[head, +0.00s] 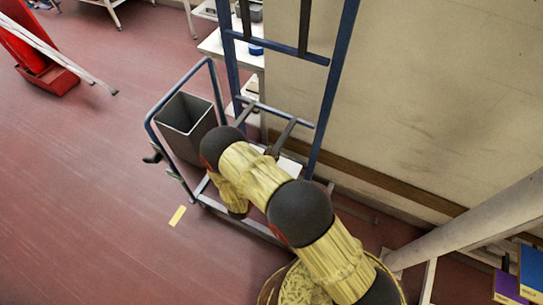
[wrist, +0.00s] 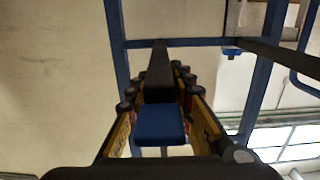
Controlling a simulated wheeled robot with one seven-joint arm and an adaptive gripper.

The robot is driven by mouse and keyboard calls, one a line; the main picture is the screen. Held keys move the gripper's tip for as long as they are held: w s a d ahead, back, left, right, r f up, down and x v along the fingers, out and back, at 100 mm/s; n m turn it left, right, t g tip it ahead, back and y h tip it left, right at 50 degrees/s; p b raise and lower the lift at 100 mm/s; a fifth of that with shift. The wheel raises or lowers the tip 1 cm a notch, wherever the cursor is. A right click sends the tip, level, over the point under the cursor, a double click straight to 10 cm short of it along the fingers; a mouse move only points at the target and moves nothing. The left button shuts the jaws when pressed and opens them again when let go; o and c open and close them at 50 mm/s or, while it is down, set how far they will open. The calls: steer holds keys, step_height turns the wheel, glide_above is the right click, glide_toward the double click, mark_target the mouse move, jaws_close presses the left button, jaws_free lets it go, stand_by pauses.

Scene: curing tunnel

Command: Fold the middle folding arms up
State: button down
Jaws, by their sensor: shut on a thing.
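A blue upright frame (head: 333,85) with crossbars stands against the beige wall. From its lower visible crossbar, two dark folding arms stick out: one at left (head: 249,112) and one at right (head: 283,137). In the wrist view, my gripper (wrist: 160,115) has its yellow-sided fingers on both sides of a dark folding arm (wrist: 160,72), shut on it. This arm runs from the blue crossbar (wrist: 190,43) towards my wrist; a blue block shows at its near end. The second arm (wrist: 277,56) sticks out at right, untouched. In the head view my own arm hides the gripper.
Two dark bars (head: 304,25) stand upright above the upper crossbar. A grey bin (head: 187,127) stands on the cart base at left. A white table (head: 213,43) is behind the frame. A slanted pale beam (head: 470,225) is at right. The red floor at left is mostly clear.

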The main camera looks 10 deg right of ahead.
step_height(320, 180, up, 2)
steer(key=shift+w+d+r+g+p, duration=0.15)
steer(key=shift+g+p, duration=0.15)
steer(key=shift+p, duration=0.4)
steer(key=c, duration=1.6)
jaws_free()
steer(key=shift+v, duration=6)
steer(key=shift+d, duration=0.1)
